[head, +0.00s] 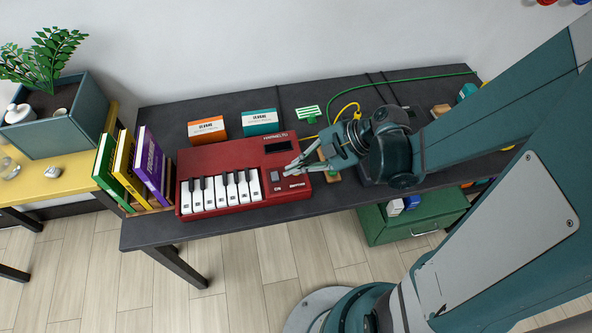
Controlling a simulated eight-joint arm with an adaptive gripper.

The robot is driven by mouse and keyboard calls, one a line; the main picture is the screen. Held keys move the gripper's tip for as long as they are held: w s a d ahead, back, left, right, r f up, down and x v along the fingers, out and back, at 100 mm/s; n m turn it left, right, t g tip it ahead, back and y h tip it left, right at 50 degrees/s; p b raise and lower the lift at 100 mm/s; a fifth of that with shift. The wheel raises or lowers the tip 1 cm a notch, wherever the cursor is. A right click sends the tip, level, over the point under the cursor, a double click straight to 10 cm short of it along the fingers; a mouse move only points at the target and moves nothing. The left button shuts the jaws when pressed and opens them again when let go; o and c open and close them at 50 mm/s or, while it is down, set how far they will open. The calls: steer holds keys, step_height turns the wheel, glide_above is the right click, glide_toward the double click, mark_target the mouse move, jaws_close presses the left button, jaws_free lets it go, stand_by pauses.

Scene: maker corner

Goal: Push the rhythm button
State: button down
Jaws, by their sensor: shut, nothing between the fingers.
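A red toy keyboard (225,160) with white and black keys (220,190) lies on the dark table. A dark display (278,146) is at its upper right. The fingers cover the spot above the right-hand label, so a rhythm button there is mostly hidden. I cannot tell whether the fingertips touch the keyboard.
An orange box (207,130) and a teal box (260,122) stand behind the keyboard. Green, yellow and purple books (150,165) stand at its left. Green and yellow cables (420,79) run across the back right. A green drawer unit (400,222) is under the table (180,232).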

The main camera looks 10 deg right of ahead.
steer(key=shift+f+b, duration=0.45)
steer(key=shift+f, duration=0.05)
stand_by(0.4)
steer(key=shift+r, duration=0.25)
steer(key=shift+r+p, duration=0.25)
steer(key=shift+p, duration=0.1)
stand_by(0.5)
steer(key=shift+r+p, duration=2.35)
steer(key=shift+r, duration=0.65)
